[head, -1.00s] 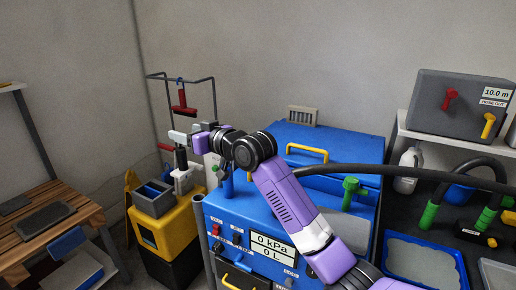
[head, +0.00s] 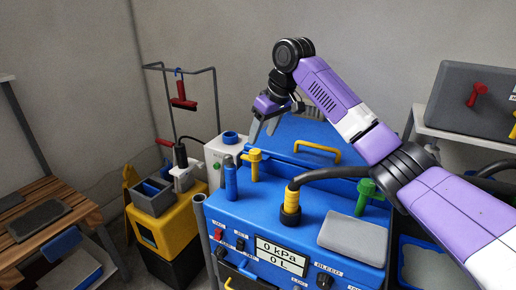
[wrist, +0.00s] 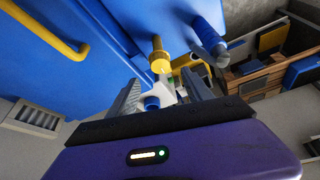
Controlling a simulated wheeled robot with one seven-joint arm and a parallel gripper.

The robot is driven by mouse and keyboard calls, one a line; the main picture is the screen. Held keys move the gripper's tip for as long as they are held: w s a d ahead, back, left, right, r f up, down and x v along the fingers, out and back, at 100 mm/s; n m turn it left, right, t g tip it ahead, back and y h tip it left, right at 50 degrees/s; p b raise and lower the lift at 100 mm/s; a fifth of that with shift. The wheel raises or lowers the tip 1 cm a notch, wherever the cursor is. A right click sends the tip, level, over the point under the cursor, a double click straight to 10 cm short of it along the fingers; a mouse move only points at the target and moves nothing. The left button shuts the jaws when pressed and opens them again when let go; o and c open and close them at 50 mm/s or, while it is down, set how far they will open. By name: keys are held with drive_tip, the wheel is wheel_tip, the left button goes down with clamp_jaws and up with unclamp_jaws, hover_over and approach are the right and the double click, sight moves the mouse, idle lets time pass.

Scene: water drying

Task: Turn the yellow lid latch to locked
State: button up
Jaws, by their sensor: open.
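A yellow T-shaped fitting (head: 254,163) stands upright on the top left of the blue machine (head: 220,208); it looks like the lid latch, but its lock state cannot be read. It also shows in the wrist view (wrist: 159,54), just beyond the fingertips. My gripper (head: 264,127) is open and empty, above and behind this fitting, with its fingers pointing down. In the wrist view my gripper (wrist: 163,88) has both fingers apart, and neither visibly touches the fitting.
A blue post (head: 231,180) stands close left of the fitting. A yellow-collared hose (head: 291,203) and a green T-handle (head: 365,192) stand to its right. A yellow bar handle (head: 317,150) is on the blue lid. A grey-white box (head: 222,152) stands behind left.

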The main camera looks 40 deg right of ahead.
sight(255, 151)
drive_tip(key=x, duration=0.7)
drive_tip(key=shift+w+a+f, duration=0.1)
drive_tip(key=shift+w+f, duration=0.05)
drive_tip(key=shift+f, duration=0.05)
clamp_jaws()
